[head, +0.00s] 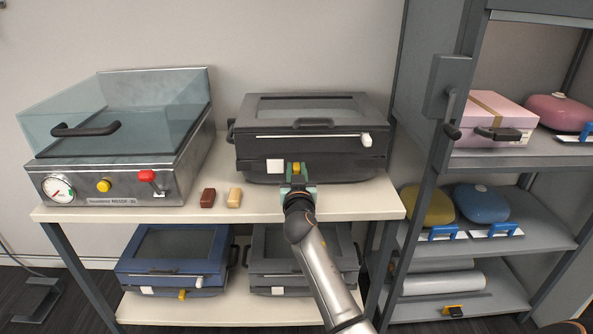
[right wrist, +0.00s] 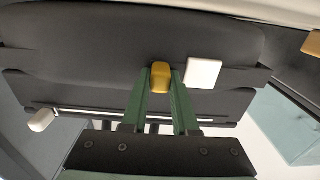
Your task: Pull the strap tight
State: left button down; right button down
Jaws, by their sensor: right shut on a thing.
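A dark grey case (head: 345,112) stands closed on the upper shelf. A thin pale strip, seemingly the strap (head: 310,137), runs across its front to a white end tab (head: 366,140). Below the strip are a white square (head: 274,166) and a yellow tab (head: 296,167). My right gripper (head: 297,174) is shut on the yellow tab, at the case's lower front. In the right wrist view, the yellow tab (right wrist: 160,74) sits between the green fingertips (right wrist: 160,88), beside the white square (right wrist: 204,72). The white end tab (right wrist: 41,120) is apart from the fingers. My left gripper is out of view.
A metal machine with a clear lid (head: 115,120) stands at the left. Brown (head: 208,198) and tan (head: 234,198) blocks lie between it and the case. A blue case (head: 175,255) and another grey case (head: 285,255) are below. A grey rack (head: 430,180) stands close on the right.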

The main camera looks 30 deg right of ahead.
aim_at(331, 162)
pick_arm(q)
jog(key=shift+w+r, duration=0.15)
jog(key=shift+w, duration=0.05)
pick_arm(e)
jog(key=shift+d, duration=0.1)
dwell(0.4)
